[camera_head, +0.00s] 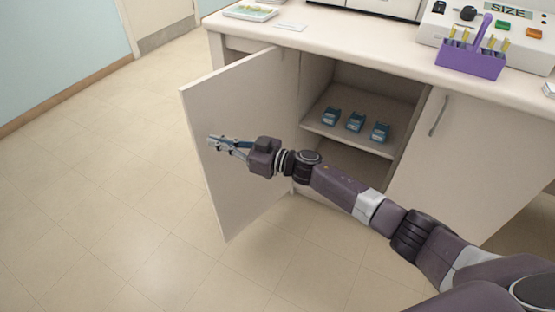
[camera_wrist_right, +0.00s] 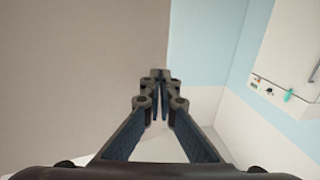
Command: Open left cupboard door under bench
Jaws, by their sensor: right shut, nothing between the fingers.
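The left cupboard door (camera_head: 215,103) under the bench stands wide open, swung out to the left from the cabinet front. My right gripper (camera_head: 212,143) is shut and empty, in front of the inner face of this door near its outer edge. In the right wrist view the shut fingers (camera_wrist_right: 158,78) point past a plain beige surface (camera_wrist_right: 80,70) filling the left side, which looks like the door. I cannot tell whether the gripper touches the door. The open cupboard shows a shelf (camera_head: 343,137) with several small blue items (camera_head: 355,122). My left gripper is not in view.
The right cupboard door (camera_head: 460,155) is closed, with a vertical handle (camera_head: 438,116). On the bench top (camera_head: 350,38) stand a purple rack (camera_head: 470,60) and a white tray (camera_head: 250,12). The tiled floor (camera_head: 100,170) to the left is clear.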

